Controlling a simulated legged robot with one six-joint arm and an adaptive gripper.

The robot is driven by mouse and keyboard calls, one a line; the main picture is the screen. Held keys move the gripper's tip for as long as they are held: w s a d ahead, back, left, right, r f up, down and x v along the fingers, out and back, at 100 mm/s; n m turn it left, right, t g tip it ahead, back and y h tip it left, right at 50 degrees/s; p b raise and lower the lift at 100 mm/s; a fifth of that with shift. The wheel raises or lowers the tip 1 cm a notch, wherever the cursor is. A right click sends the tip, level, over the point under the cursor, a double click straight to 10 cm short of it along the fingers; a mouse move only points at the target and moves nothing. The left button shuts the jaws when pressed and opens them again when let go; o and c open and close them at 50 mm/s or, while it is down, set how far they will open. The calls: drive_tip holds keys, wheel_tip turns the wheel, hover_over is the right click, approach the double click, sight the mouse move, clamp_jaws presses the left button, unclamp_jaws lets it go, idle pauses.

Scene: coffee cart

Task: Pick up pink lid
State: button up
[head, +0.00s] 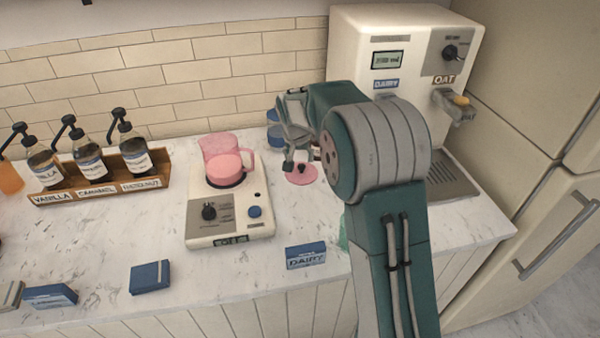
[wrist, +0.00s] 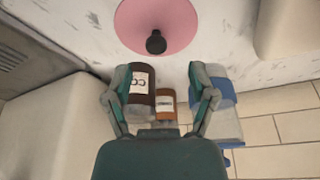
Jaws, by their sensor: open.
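The pink lid (head: 300,174) lies flat on the marble counter, between the scale and the milk machine. It has a dark knob at its centre. In the wrist view the pink lid (wrist: 158,25) is at the top, beyond my fingertips, with its upper edge cut off. My gripper (head: 292,130) is above and just behind the lid in the head view. In the wrist view my gripper (wrist: 160,75) has its two fingers spread, with nothing held between them. A pink pitcher (head: 223,160) stands on the scale, left of the lid.
The white scale (head: 228,222) is left of the lid, and the cream milk machine (head: 345,45) is right. Containers with blue lids (head: 274,130) and a brown-labelled jar (wrist: 140,90) stand near the wall. A DAIRY box (head: 306,256) lies in front.

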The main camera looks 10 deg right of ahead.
sight(301, 165)
drive_tip(key=x, duration=0.4)
drive_tip(key=shift+d+f, duration=0.2)
drive_tip(key=shift+d, duration=0.1)
drive_tip(key=shift+w+f, duration=0.15)
drive_tip(key=shift+f, duration=0.3)
drive_tip(key=shift+a, duration=0.2)
drive_tip(key=shift+c, duration=1)
drive_tip(key=shift+d, duration=0.1)
clamp_jaws()
